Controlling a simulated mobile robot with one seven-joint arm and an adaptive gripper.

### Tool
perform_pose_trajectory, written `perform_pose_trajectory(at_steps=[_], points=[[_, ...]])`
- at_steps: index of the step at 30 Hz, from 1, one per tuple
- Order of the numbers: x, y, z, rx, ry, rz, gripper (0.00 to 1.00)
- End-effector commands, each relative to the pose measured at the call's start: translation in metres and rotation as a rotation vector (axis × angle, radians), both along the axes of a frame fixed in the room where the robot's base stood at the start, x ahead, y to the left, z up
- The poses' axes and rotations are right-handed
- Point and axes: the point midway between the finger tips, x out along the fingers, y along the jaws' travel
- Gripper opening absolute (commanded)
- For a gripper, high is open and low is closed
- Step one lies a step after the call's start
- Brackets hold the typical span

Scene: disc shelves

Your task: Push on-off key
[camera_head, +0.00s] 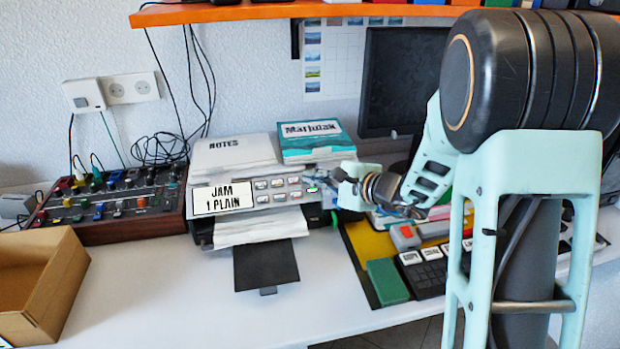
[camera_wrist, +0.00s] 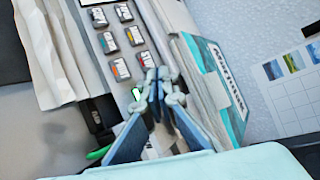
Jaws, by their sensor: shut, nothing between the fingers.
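A grey printer (camera_head: 255,205) stands on the white desk, with two rows of small grey keys on its front panel. A green-lit key (camera_head: 311,190) sits at the right end of the panel; I take it for the on-off key. In the wrist view the green light (camera_wrist: 137,94) shows just left of my fingers. My gripper (camera_wrist: 160,76) is shut and empty, its tips close to the panel's edge by that key. I cannot tell whether they touch it. In the head view my gripper (camera_head: 345,186) is at the printer's right side.
A notes stack (camera_head: 232,152) and a teal-covered pack (camera_head: 315,140) lie on the printer. A label card (camera_head: 222,197) reads "JAM 1 PLAIN". An orange shelf (camera_head: 260,11) hangs above.

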Motion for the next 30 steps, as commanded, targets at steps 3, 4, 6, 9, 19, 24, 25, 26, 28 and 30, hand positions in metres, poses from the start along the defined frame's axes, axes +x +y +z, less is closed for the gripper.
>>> perform_pose_trajectory(at_steps=[3,4,6,9,19,24,25,26,28,30], points=[[0.0000,0.0000,0.0000,0.000,0.000,0.000,0.00],[0.0000,0.0000,0.0000,0.000,0.000,0.000,0.00],[0.0000,0.0000,0.0000,0.000,0.000,0.000,0.00],[0.0001,0.0000,-0.0004,0.000,0.000,0.000,0.00],[0.0036,0.0009,-0.0082,0.000,-0.001,0.000,0.00],[0.0044,0.0013,-0.0078,0.000,-0.001,0.000,0.00],[0.0044,0.0013,-0.0076,0.000,-0.001,0.000,0.00],[0.0043,0.0013,-0.0074,0.000,-0.001,0.000,0.00],[0.0043,0.0013,-0.0074,0.001,-0.001,0.000,0.00],[0.0043,0.0012,-0.0076,0.001,-0.001,0.000,0.00]])
